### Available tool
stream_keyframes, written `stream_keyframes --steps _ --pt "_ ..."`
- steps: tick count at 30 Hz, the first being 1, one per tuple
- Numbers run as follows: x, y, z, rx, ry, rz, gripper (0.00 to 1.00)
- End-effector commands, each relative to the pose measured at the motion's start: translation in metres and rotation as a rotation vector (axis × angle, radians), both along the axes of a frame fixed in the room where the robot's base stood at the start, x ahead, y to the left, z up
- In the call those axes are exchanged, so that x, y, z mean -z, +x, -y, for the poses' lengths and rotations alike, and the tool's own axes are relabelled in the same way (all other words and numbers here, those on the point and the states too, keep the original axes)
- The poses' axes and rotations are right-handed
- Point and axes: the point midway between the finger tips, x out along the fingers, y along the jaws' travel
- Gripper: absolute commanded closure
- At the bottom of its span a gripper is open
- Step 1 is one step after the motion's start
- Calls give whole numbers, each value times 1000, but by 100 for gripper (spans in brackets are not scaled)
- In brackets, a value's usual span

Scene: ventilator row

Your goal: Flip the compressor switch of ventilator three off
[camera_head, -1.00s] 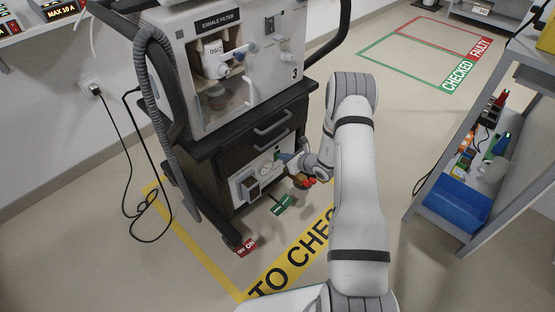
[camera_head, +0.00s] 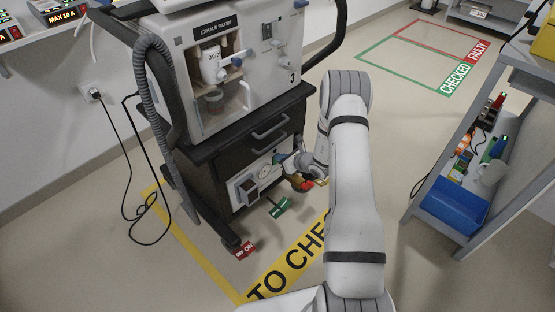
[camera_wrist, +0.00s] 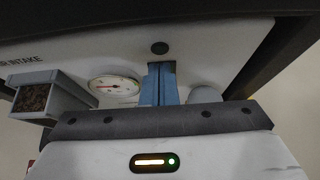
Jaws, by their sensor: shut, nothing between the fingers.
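The ventilator marked 3 (camera_head: 238,80) stands at the left of centre in the head view. Its low white panel (camera_head: 240,203) carries a round gauge (camera_head: 264,171) and a box-shaped intake (camera_head: 247,188). My gripper (camera_head: 279,158) is at the right part of this panel. In the wrist view its blue fingers (camera_wrist: 160,70) are shut and empty, pointing at the panel (camera_wrist: 120,60) just below a dark round spot (camera_wrist: 159,48). The gauge (camera_wrist: 114,87) is left of the fingers. A grey rounded part (camera_wrist: 205,94) is to their right. I cannot make out the compressor switch; the fingers may hide it.
A grey shelf unit (camera_head: 505,150) with a blue bin (camera_head: 455,203) stands at the right. A black cable (camera_head: 125,150) hangs at the left.

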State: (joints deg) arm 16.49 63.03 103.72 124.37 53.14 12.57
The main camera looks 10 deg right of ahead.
Motion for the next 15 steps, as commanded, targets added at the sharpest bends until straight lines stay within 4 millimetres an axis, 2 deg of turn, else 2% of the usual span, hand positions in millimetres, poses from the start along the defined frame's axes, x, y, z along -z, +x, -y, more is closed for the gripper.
stream_keyframes --steps 8,13,15 --pt "-1 -6 5 1 -1 -1 100" --pt "-5 -26 22 1 1 -1 100" --pt "-22 -37 30 4 0 0 100"
